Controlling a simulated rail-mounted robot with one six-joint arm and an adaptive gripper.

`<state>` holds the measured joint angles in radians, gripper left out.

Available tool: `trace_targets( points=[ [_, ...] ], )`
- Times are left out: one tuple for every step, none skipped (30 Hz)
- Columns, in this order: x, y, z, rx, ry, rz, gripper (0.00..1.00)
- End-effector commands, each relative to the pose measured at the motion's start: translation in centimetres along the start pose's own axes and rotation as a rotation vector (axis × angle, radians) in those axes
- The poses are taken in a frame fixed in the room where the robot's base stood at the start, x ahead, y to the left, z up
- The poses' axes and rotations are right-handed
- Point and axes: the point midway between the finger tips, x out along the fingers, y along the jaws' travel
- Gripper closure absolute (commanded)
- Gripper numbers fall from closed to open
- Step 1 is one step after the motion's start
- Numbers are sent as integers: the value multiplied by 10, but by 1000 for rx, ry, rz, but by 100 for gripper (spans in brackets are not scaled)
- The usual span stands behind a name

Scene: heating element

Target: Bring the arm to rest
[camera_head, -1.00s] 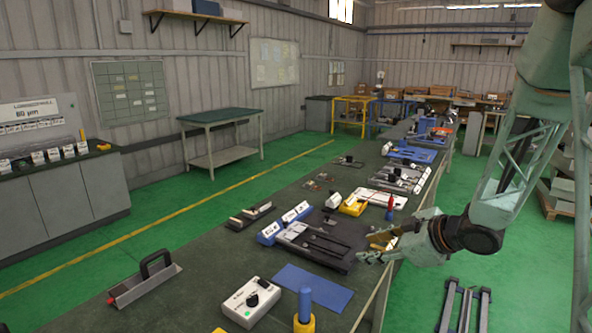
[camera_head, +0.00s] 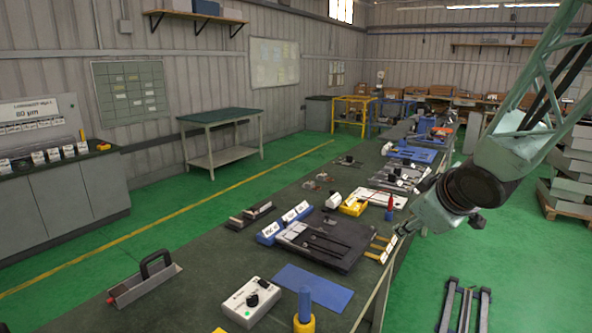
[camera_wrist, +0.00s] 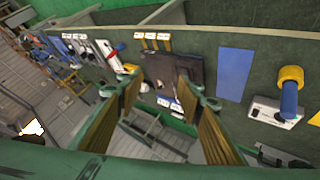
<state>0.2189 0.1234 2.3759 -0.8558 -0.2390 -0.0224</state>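My gripper (camera_head: 402,232) hangs at the right edge of the long workbench (camera_head: 225,290), beside the dark board with thin rods (camera_head: 325,245). In the wrist view my gripper (camera_wrist: 158,86) has its two ribbed, tan-padded fingers spread wide apart. Nothing is held between them; the board (camera_wrist: 178,68) and bench edge show beyond. In the head view the fingers are small and partly hidden by the wrist. My arm comes down from the upper right.
Yellow pieces with white ends (camera_head: 380,246) lie by the board's right side, close to my gripper. A blue mat (camera_head: 313,287), a white control box (camera_head: 250,302) and a blue-and-yellow post (camera_head: 304,308) stand nearer. Green floor right of the bench holds a dark frame (camera_head: 464,305).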

Motion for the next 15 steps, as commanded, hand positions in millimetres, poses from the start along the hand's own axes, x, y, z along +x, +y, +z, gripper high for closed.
trace_targets(
  points=[
    [-10, 2, 0, 11, -11, 12, 66],
    [-15, 2, 1, 20, -21, 19, 66],
    [-21, 3, 3, 31, -32, 27, 66],
    [-26, 4, 4, 40, -40, 33, 66],
    [-31, 5, 5, 49, -49, 39, 66],
    [-38, 5, 7, 61, -60, 46, 66],
    [-43, 6, 8, 71, -69, 52, 66],
    [-48, 5, 10, 79, -77, 57, 66],
    [-55, 5, 12, 93, -88, 63, 66],
    [-60, 5, 13, 101, -95, 68, 66],
    [-66, 4, 15, 111, -104, 71, 66],
    [-72, 3, 17, 124, -114, 76, 66],
    [-78, 3, 18, 134, -122, 80, 66],
    [-83, 2, 20, 145, -130, 83, 66],
    [-90, 0, 23, 157, -140, 88, 66]
  ],
)
